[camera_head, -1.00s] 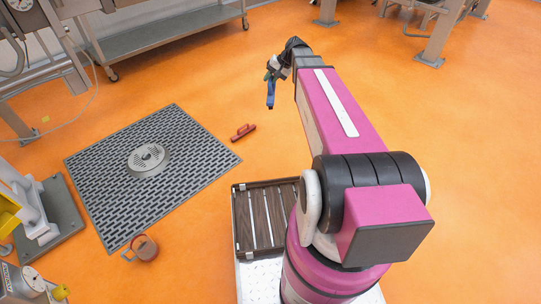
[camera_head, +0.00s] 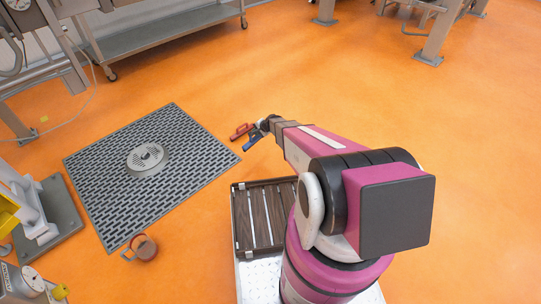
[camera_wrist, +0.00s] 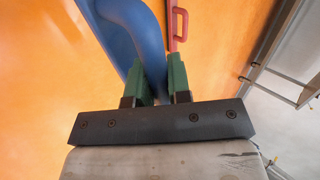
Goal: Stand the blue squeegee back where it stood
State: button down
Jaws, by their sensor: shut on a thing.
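My gripper (camera_head: 264,127) is shut on the blue squeegee (camera_head: 253,139), low over the orange floor to the right of the grate. In the wrist view the green fingertips (camera_wrist: 157,78) grip the squeegee's curved blue body (camera_wrist: 137,32), which runs up and out of the top of the picture. In the head view the squeegee points down and left from the fingers. I cannot tell whether its end touches the floor.
A red-handled tool (camera_head: 241,131) lies just left of the squeegee; its red handle also shows in the wrist view (camera_wrist: 180,23). Open floor lies beyond.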

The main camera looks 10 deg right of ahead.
jog(key=shift+m+t+h, duration=0.3)
jog(key=shift+m+t, duration=0.1)
jog(key=shift+m, duration=0.2)
jog(key=f, duration=0.8)
jog(key=shift+s, duration=0.3)
jog(key=shift+w+d+f, duration=1.05)
jog(key=shift+d+f, duration=0.55)
jog(key=shift+f, duration=0.25)
jog(key=shift+w+d+f, duration=1)
jog(key=shift+d+f, duration=0.65)
jog(key=shift+f, duration=0.15)
jog(key=shift+w+d+f, duration=1.05)
jog(key=shift+d+f, duration=0.55)
jog(key=shift+f, duration=0.25)
jog(key=shift+f, duration=0.2)
jog(key=c, duration=1.1)
grip_release()
jog(key=shift+o, duration=0.2)
jog(key=shift+r, duration=0.1)
